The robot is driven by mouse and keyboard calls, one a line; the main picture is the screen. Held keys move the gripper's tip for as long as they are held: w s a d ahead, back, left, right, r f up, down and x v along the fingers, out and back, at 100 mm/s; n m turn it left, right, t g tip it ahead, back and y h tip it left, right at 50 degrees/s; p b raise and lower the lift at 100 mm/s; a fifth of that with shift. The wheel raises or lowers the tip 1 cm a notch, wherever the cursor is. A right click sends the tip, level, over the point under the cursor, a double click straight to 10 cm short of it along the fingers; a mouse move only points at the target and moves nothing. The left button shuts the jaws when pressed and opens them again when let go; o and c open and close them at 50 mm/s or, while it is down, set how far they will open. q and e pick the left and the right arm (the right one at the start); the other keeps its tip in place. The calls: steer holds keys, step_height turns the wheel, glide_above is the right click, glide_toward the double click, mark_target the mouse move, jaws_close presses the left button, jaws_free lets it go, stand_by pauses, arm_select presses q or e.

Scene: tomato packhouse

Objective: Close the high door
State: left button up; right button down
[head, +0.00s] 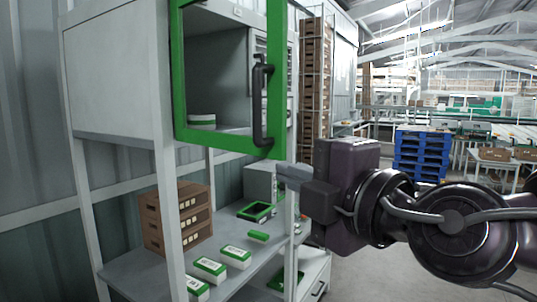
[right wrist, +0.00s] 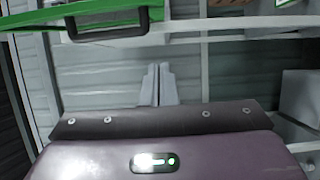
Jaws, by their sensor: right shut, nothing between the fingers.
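The high door has a green frame (head: 230,145) around a see-through pane and a black upright handle (head: 262,105) near its right edge. It stands partly open, swung out from the front of the grey upper cabinet (head: 112,75). In the right wrist view the green frame (right wrist: 185,38) and the black handle (right wrist: 108,33) cross the top. My right gripper (head: 284,174) is shut and empty, just below the door's lower right corner and apart from the handle. Its closed fingers (right wrist: 157,84) point up the right wrist view. My left gripper is not in view.
Below the cabinet, a shelf (head: 150,268) holds brown crates (head: 176,218), several green-and-white boxes (head: 236,257) and a green-framed tablet-like item (head: 257,211). Stacked brown crates (head: 313,90) stand behind the door. Blue pallets (head: 420,153) stand farther back right, beyond open floor.

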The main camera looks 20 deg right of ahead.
mark_target(268, 156)
steer(key=shift+w+d+p, duration=0.2)
steer(key=shift+w+p, duration=0.75)
steer(key=shift+w, duration=1)
steer(key=shift+w+d+p, duration=0.2)
steer(key=shift+w+p, duration=0.7)
steer(key=shift+w, duration=1.1)
steer(key=shift+w+d+p, duration=0.2)
steer(key=shift+w+p, duration=0.75)
steer(key=shift+w, duration=1)
steer(key=shift+a, duration=0.1)
